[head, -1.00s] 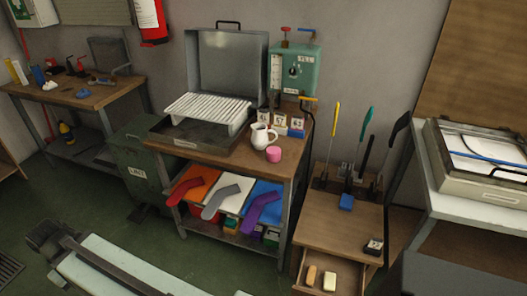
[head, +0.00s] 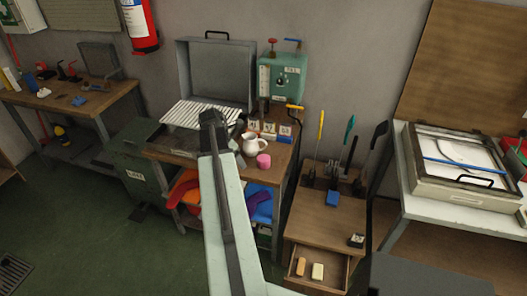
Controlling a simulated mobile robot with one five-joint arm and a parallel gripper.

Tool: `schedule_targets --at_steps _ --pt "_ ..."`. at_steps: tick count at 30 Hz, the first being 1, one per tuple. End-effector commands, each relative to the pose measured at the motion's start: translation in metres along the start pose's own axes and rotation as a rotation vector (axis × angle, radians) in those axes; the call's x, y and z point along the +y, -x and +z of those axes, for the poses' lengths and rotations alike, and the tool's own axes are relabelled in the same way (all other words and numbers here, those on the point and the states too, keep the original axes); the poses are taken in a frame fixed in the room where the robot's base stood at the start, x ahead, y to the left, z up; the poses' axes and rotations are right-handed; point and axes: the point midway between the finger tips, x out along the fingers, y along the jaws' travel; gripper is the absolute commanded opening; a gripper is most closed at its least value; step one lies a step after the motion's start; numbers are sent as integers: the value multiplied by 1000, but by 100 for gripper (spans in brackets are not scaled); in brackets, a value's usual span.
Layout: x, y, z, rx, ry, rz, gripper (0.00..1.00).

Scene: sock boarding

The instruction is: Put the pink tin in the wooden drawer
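The pink tin (head: 264,161) is a small round tin standing upright near the front right of the wooden workbench top, just right of the white jug. The wooden drawer (head: 339,274) is pulled open at the front of the low wooden cabinet, at the lower middle right. A tan block (head: 301,267) and a cream block (head: 318,271) lie in it. My pale arm reaches up from the bottom, and its dark end is in front of the workbench, left of the jug. The gripper's fingers cannot be made out, and the tin appears apart from it.
A white jug (head: 250,144) stands close beside the tin. Number cards (head: 269,129) and a green gauge box (head: 283,75) stand behind. Upright tools, a blue block (head: 333,198) and a dark block (head: 356,240) occupy the cabinet top.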

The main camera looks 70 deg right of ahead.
Motion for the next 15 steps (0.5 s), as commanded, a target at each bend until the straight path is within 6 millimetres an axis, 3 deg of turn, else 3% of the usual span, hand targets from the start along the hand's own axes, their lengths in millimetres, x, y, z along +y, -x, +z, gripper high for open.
schedule_targets --at_steps 1,3,5,11,15 --pt "-12 2 34 -15 36 -16 76" --pt "-25 -2 62 -29 92 -31 76" --pt "-32 -5 77 -37 123 -40 76" --pt "-38 -14 84 -42 149 -46 76" --pt "-38 -33 83 -41 147 -46 76"
